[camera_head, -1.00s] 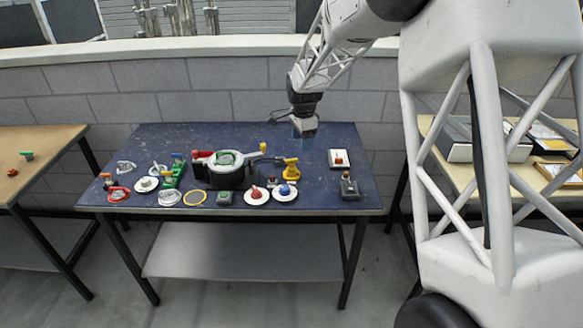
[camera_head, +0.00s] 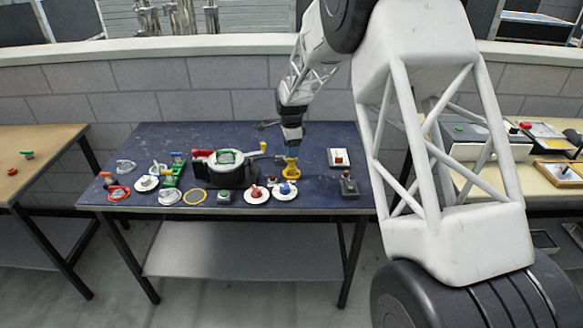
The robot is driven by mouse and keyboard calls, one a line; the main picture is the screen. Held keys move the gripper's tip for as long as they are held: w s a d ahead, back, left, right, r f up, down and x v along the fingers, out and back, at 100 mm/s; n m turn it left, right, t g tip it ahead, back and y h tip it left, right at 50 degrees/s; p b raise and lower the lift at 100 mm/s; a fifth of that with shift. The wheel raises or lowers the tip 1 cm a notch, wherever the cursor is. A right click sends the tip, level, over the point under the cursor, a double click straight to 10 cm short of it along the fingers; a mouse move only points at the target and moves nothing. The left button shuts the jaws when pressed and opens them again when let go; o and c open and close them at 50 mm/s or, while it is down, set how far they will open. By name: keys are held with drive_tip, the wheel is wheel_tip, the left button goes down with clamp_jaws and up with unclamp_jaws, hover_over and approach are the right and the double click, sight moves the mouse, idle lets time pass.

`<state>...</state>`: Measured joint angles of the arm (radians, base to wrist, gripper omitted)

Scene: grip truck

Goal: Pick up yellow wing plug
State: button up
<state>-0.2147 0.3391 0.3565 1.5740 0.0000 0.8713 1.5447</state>
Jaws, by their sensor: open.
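The yellow wing plug (camera_head: 291,170) stands on the dark blue table (camera_head: 320,195), right of the black device. My gripper (camera_head: 292,152) points down directly above it, at or very near its top. The gripper covers the upper part of the plug. The gripper is open; whether its fingers are around the plug or just over it is too small to tell.
A black device with a green part (camera_head: 226,158) and red and yellow handles stands to the left. White discs with a red knob (camera_head: 257,194) and a blue knob (camera_head: 285,190) lie in front. A white plate (camera_head: 338,158) and dark block (camera_head: 349,185) are to the right.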

sight(291, 161)
drive_tip(key=shift+f, duration=1)
drive_tip(key=shift+f, duration=0.15)
drive_tip(key=shift+d+f, duration=0.1)
drive_tip(key=shift+f, duration=2.4)
drive_tip(key=shift+c, duration=0.5)
drive_tip(key=c, duration=1)
